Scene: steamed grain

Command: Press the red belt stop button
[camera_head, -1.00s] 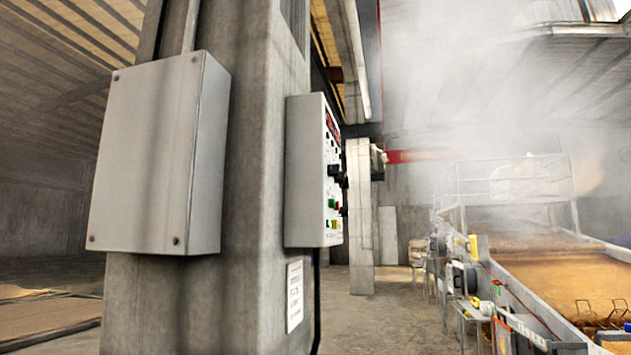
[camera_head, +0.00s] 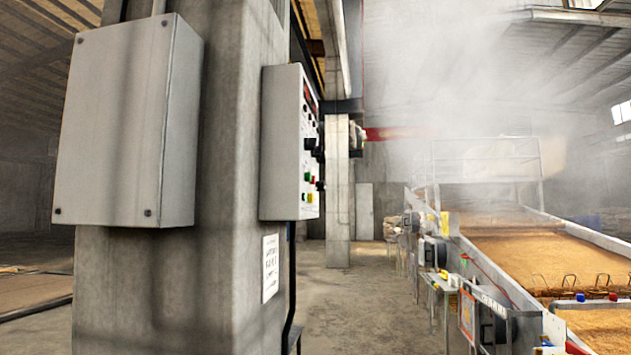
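A grey control box (camera_head: 282,145) is mounted on the concrete pillar. Its front panel (camera_head: 308,140) faces right and shows edge-on, with dark knobs and small red and green buttons. A separate small red cap (camera_head: 613,296) shows on the conveyor side at the lower right, near a blue cap (camera_head: 580,297). I cannot tell which red piece is the belt stop button; labels are too small to read. My gripper is not in view.
The concrete pillar (camera_head: 225,200) fills the left centre and bears a plain grey box (camera_head: 125,125). The grain bed (camera_head: 560,255) runs along the right, with equipment beside it. Bare floor (camera_head: 360,310) lies between pillar and bed. Steam hides part of the back.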

